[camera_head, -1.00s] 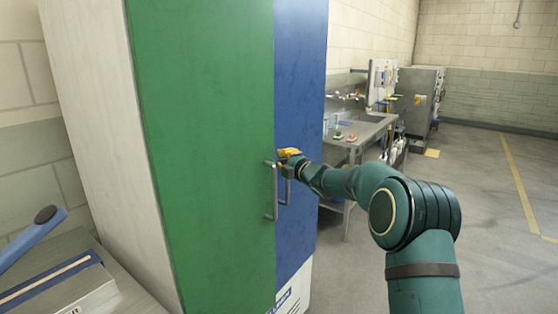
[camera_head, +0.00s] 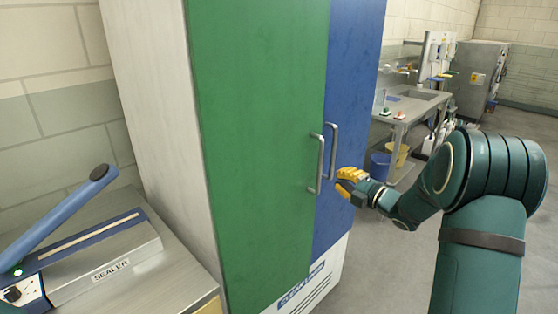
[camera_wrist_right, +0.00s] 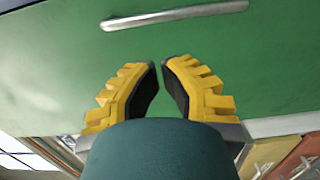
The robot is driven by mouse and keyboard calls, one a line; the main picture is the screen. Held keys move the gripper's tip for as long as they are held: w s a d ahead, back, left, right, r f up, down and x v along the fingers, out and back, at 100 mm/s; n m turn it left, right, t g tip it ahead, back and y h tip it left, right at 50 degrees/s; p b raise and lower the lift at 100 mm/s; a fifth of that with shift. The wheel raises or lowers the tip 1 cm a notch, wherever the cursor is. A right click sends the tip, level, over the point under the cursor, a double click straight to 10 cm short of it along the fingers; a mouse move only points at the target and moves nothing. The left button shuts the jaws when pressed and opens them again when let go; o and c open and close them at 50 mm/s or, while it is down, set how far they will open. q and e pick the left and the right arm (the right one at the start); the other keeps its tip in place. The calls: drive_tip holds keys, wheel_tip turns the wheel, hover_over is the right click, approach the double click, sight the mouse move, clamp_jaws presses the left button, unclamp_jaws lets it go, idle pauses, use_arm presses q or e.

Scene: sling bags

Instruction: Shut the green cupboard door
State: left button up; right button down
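The tall cupboard has a green door (camera_head: 255,150) on the left and a blue door (camera_head: 350,100) on the right. The green door looks level with the blue one in the head view; I cannot tell whether a small gap remains. The green door's handle (camera_head: 319,165) and the blue door's handle (camera_head: 333,150) stand side by side. My right gripper (camera_head: 345,181) is just right of the handles, in front of the blue door. In the right wrist view its yellow fingers (camera_wrist_right: 162,62) nearly meet at the tips, with nothing between them, facing a green panel (camera_wrist_right: 220,60) with a handle (camera_wrist_right: 175,15). My left gripper is out of view.
A bench (camera_head: 165,275) with a blue-armed sealer (camera_head: 100,262) stands left of the cupboard. A metal sink table (camera_head: 410,108) with buckets below is behind at the right. Open floor (camera_head: 400,260) lies to the right of the cupboard.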

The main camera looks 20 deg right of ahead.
sight(302, 161)
drive_tip(key=x, duration=1.3)
drive_tip(key=shift+s+a+f, duration=0.1)
drive_tip(key=shift+a+f, duration=0.2)
drive_tip(key=shift+a, duration=0.1)
drive_tip(key=b+x, duration=0.1)
drive_tip(key=x, duration=0.1)
drive_tip(key=shift+w+a, duration=0.1)
drive_tip(key=shift+w, duration=0.15)
drive_tip(key=shift+w+a+r, duration=0.1)
drive_tip(key=shift+r, duration=0.1)
